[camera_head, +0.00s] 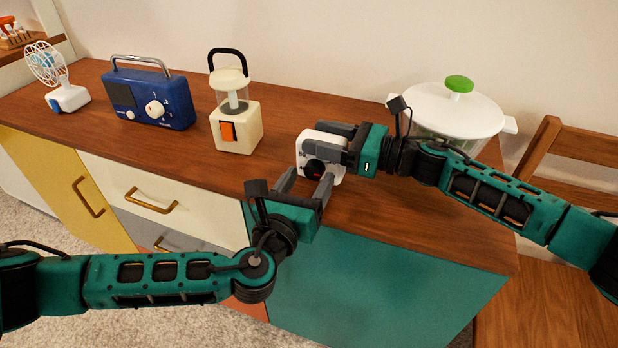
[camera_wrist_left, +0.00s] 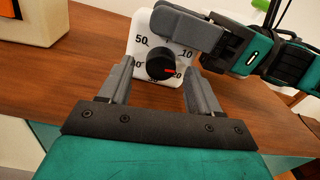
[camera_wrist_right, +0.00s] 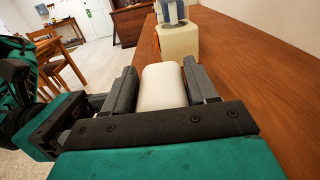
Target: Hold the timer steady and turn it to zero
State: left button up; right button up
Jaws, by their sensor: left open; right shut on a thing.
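The timer is a white block (camera_head: 306,151) standing on the wooden counter, with a black dial (camera_wrist_left: 160,64) on its front. The left wrist view shows 50, 10 and partly hidden lower numbers around the dial; its red mark points right, slightly down, near the 20. My right gripper (camera_wrist_right: 161,80) is shut on the timer's white body from the right, a finger covering part of its face in the head view. My left gripper (camera_wrist_left: 158,72) is open in front of the timer, its fingers either side of the dial; I cannot tell whether they touch it.
A cream blender-like appliance (camera_head: 236,128), a blue radio (camera_head: 150,98) and a white fan (camera_head: 66,96) stand to the left on the counter (camera_head: 405,210). A wooden chair (camera_head: 560,165) stands at the right.

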pick_arm(q)
jog(key=shift+w+d, duration=0.2)
jog(key=shift+w, duration=0.3)
jog(key=c, duration=1)
jog(key=shift+c, duration=0.3)
